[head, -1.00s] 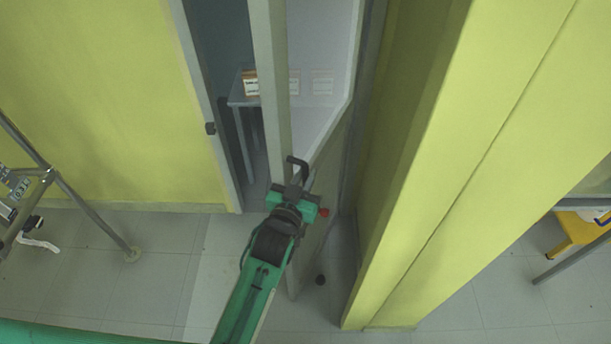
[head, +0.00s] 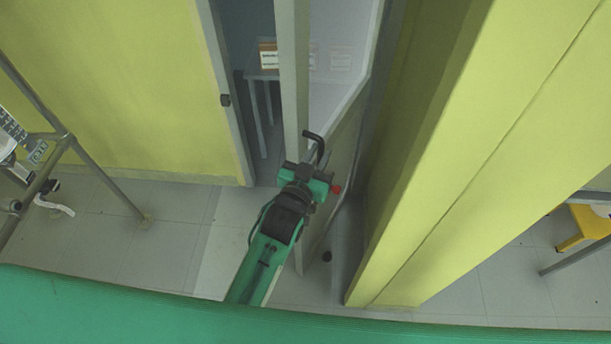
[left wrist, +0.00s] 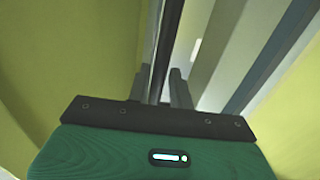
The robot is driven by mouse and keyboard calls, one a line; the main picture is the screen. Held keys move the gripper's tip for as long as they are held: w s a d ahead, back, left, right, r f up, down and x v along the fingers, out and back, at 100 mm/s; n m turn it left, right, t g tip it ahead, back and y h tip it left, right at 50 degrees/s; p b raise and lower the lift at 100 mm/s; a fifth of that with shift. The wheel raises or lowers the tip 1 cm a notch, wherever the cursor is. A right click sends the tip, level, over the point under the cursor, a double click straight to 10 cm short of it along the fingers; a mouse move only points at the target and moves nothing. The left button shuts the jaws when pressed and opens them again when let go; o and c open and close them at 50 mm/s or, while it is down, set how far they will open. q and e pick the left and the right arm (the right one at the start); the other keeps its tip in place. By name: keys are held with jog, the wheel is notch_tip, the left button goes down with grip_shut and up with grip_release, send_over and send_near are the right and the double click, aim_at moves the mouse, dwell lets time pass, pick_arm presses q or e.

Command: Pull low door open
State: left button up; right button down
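The low door (head: 293,75) stands ajar. Its pale edge runs up and down in the head view, with its inner face (head: 335,170) to the right. A black bent handle (head: 317,148) sticks out just above my left gripper (head: 306,174). In the left wrist view the two dark fingers (left wrist: 160,88) stand close together on either side of a narrow dark upright strip. They look shut on the handle, though the contact itself is hidden. My right gripper is in neither view.
A yellow-green wall with a grey door frame (head: 226,100) stands left of the opening. A thick yellow-green wall (head: 440,150) stands close on the right. A metal stand (head: 105,185) is at far left, a yellow stool (head: 580,228) at far right.

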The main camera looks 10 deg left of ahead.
pick_arm(q)
jog(key=b+v, duration=0.2)
jog(key=v, duration=1)
jog(key=shift+s+b, duration=0.35)
notch_tip(320, 180, down, 20)
jog(key=g+y, duration=0.1)
jog(key=g, duration=0.3)
jog(key=s+a+f+g+y, duration=0.15)
jog(key=s+f, duration=0.25)
jog(key=f, duration=0.7)
jog(key=s+a+f+g, duration=0.3)
jog(key=f, duration=0.8)
jog(key=s+a+f+g+y, duration=0.1)
jog(key=s+a+f+g, duration=0.1)
jog(key=s+a+f, duration=0.3)
jog(key=s+a+f+g+y, duration=0.1)
jog(key=s+a+f+g, duration=0.2)
jog(key=s+f, duration=0.6)
jog(key=s+a+f+n+g+y, duration=0.1)
jog(key=s+a+f, duration=0.6)
jog(key=s, duration=0.7)
jog(key=shift+s+a+f+g, duration=0.3)
jog(key=shift+f+g, duration=0.25)
jog(key=shift+g, duration=0.3)
jog(key=shift+d, duration=0.1)
